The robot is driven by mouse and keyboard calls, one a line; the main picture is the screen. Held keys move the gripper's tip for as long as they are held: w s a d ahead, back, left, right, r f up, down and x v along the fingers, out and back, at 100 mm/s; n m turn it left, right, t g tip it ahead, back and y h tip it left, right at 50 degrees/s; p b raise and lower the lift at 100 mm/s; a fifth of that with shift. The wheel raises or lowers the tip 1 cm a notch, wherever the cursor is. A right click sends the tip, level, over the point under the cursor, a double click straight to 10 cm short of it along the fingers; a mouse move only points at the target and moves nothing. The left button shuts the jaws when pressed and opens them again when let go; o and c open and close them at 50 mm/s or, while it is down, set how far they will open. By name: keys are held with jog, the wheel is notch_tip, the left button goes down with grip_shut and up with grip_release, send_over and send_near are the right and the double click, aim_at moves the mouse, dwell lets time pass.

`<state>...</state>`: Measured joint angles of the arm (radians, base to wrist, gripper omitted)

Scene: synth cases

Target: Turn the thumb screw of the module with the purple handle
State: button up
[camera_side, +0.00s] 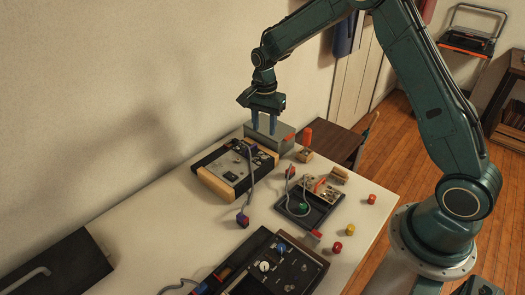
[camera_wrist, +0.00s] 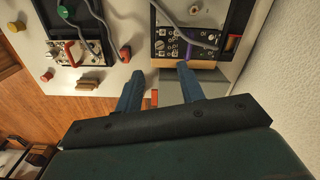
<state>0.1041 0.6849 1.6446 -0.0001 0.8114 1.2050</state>
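The module with the purple handle (camera_wrist: 189,50) is a dark panel with small knobs and sockets, set in a wood-ended case at the top of the wrist view. The thumb screw is too small to tell apart from the other fittings. My gripper (camera_side: 264,130) points down beyond the case's far end, above a grey box. In the wrist view its two blue fingers (camera_wrist: 160,82) are apart with nothing between them, just short of the case's wooden end.
A grey box (camera_side: 270,137) stands behind the case. A smaller tray (camera_side: 308,217) carries a module with a red handle (camera_side: 320,186). A larger black case (camera_side: 262,272) lies in front. Grey cables loop over the cases. Several coloured knobs stand loose near the table's right edge.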

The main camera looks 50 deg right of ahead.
aim_at(264, 156)
notch_tip(264, 156, down, 11)
jog(key=shift+r, duration=0.15)
dwell(0.4)
grip_shut()
